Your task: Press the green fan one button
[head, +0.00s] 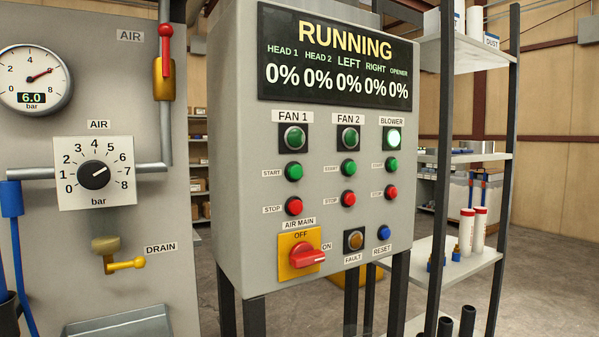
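The green fan one start button (294,171) is on the grey control panel (231,180), under the FAN 1 label (293,117). It has a START tag on its left and the red fan one stop button (294,206) below it. Above it, the fan one lamp (294,138) looks dim green, while the blower lamp (393,139) glows bright. The display (340,60) reads RUNNING with several 0% values. Neither of my grippers shows in the head view.
The red AIR MAIN switch (308,256) sits on a yellow plate below the buttons. At the left is a grey air panel with a gauge (33,78), a dial (94,174) and a yellow drain lever (126,264). Shelves (466,160) stand at the right.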

